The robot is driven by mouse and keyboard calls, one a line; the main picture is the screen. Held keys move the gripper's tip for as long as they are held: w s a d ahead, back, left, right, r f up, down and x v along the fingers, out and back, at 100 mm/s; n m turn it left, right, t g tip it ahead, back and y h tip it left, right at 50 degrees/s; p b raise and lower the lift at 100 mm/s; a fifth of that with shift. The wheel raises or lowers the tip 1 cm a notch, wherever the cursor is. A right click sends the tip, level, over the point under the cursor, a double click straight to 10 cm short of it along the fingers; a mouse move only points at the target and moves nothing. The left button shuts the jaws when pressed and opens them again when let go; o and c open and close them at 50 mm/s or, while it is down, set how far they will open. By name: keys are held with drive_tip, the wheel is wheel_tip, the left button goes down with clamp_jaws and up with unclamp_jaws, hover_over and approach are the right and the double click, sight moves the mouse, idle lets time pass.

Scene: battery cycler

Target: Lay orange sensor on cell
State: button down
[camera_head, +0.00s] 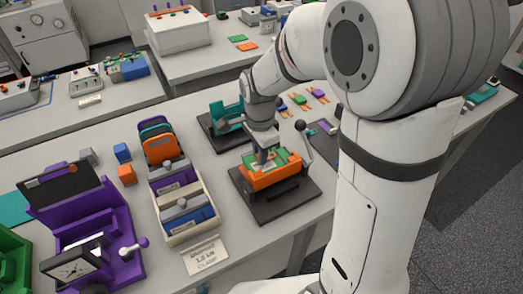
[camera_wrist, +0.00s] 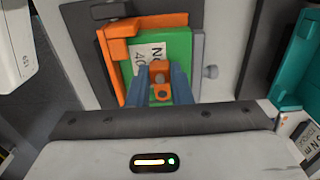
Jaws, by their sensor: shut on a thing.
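The green cell (camera_wrist: 179,47) lies in an orange holder (camera_wrist: 120,52) in the wrist view, with a white printed label on it. In the head view the cell (camera_head: 291,158) shows in the orange holder (camera_head: 272,181) on a dark base plate. My gripper (camera_wrist: 160,74) points down over the cell, and in the head view it (camera_head: 264,157) is at the holder. Its blue-grey fingers are shut on a small orange sensor (camera_wrist: 161,94). The sensor is over the cell's face; I cannot tell whether it touches. The fingers hide part of the label.
A teal fixture (camera_head: 228,116) stands behind the holder. A lever with a black knob (camera_head: 301,126) rises close to its right. A tray (camera_head: 188,235) of blue and grey modules stands to the left, with a purple fixture (camera_head: 86,215) beyond. Small coloured parts (camera_head: 300,99) lie behind the lever.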

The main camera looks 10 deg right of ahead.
drive_tip(key=shift+f, duration=0.3)
idle(0.5)
drive_tip(key=c, duration=1.2)
unclamp_jaws()
drive_tip(key=shift+c, duration=0.2)
wheel_tip(320, 180, up, 8)
drive_tip(key=shift+f+b, duration=0.1)
drive_tip(key=shift+b, duration=0.3)
